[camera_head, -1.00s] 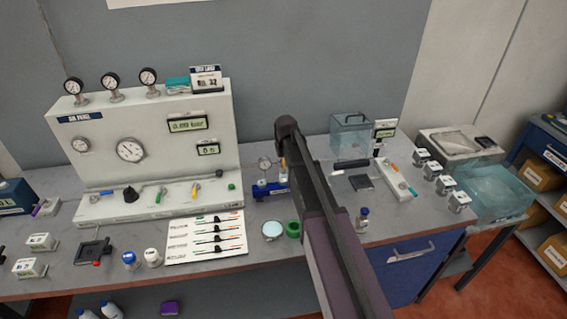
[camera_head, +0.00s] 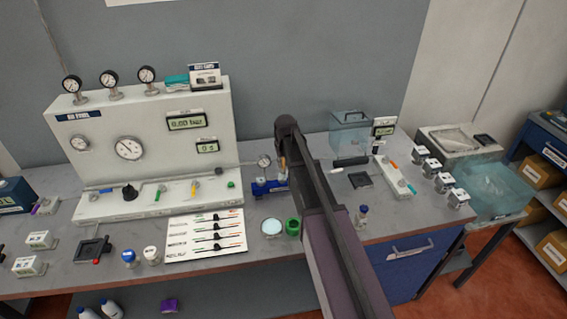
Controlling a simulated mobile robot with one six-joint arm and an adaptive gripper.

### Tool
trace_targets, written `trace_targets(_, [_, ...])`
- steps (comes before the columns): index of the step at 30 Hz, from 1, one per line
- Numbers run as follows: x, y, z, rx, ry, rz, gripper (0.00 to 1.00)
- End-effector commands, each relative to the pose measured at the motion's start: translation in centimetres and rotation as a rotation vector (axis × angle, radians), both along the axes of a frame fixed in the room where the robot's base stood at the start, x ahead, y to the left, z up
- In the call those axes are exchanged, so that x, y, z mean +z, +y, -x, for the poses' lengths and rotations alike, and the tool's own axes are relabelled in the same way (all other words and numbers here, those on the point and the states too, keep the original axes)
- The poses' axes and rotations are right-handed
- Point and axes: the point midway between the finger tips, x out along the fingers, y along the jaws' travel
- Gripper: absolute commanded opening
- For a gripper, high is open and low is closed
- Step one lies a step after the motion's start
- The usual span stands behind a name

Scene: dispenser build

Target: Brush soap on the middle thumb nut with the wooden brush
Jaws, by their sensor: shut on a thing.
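A small blue fixture (camera_head: 265,187) with a round gauge (camera_head: 264,161) stands on the bench, left of my arm. A narrow tan upright piece (camera_head: 283,164) shows at its right end, against my arm's edge. It may be part of the wooden brush, but it is too small and too covered to tell. My dark arm reaches up from the bottom edge and covers the area right of the fixture. My gripper is hidden behind it. I cannot make out the middle thumb nut or any contact with it.
A round pale dish (camera_head: 272,227) and a green ring-shaped item (camera_head: 293,227) lie in front of the fixture. A small bottle (camera_head: 362,214) stands right of my arm. A white gauge panel (camera_head: 150,150) stands left; a clear box (camera_head: 350,134) stands behind right.

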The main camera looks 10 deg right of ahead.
Motion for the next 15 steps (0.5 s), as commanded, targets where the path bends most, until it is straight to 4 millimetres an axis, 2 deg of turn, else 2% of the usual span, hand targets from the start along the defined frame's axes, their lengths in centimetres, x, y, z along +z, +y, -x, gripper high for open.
trace_targets(15, [-0.1, 0.0, -1.3, 0.0, -0.001, 0.0, 0.0])
